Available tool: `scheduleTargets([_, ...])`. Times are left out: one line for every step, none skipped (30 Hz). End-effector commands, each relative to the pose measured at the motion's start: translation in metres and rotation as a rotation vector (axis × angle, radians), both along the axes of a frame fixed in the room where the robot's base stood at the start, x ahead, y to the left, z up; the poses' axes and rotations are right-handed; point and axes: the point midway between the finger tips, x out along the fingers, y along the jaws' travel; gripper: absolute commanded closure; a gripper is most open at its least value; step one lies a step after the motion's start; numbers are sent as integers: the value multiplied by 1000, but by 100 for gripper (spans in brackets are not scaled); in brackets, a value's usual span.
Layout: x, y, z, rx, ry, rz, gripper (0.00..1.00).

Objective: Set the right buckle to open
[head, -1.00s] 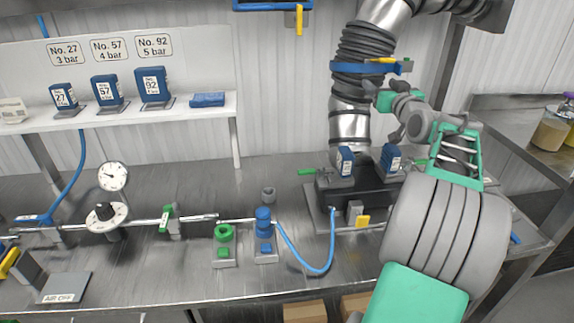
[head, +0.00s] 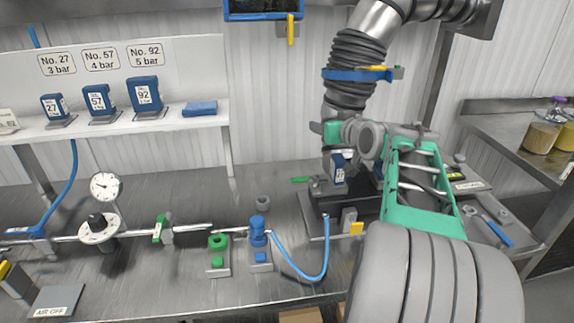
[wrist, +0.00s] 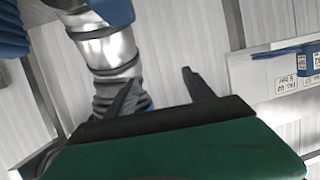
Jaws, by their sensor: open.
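In the head view a green lever (head: 300,180) sits at the left side of the dark block (head: 322,205) under the metal duct. The block's right side, where a second green lever showed earlier, is hidden behind my arm, so I cannot tell how the right buckle stands. My gripper (head: 318,128) is in front of the duct, above the block, partly hidden by my wrist. In the wrist view its two dark fingers (wrist: 158,84) are apart, with nothing between them; the duct (wrist: 110,50) is behind the left finger.
A blue band (head: 350,75) with a yellow lever circles the duct above my gripper. A blue-labelled packet (head: 338,172) stands over the block. A blue hose (head: 325,260) loops in front of it. The shelf (head: 215,121) with numbered packets is at left.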

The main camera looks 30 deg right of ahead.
Motion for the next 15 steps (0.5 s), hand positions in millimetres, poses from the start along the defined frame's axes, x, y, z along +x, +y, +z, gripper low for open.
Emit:
scheduleTargets([1, 12, -2, 5, 21, 13, 38])
scheduleTargets([0, 19, -5, 8, 37, 17, 38])
scheduleTargets([0, 27, -9, 12, 57, 24, 38])
scheduleTargets([-1, 33, -12, 16, 74, 30, 38])
scheduleTargets([-1, 39, -15, 19, 88, 34, 38])
scheduleTargets([-3, 47, -19, 23, 109, 41, 38])
scheduleTargets([-4, 54, -21, 26, 123, 46, 38])
scheduleTargets([-5, 60, -25, 29, 140, 50, 38])
scheduleTargets([-7, 69, -29, 35, 162, 57, 38])
scheduleTargets([-9, 75, -32, 38, 178, 62, 38])
scheduleTargets([-10, 81, -35, 39, 192, 66, 38])
scheduleTargets([-13, 89, -39, 43, 214, 73, 38])
scheduleTargets([-15, 95, -42, 45, 230, 77, 38])
scheduleTargets([-17, 100, -45, 48, 246, 81, 38])
scheduleTargets([-20, 108, -49, 50, 266, 87, 38])
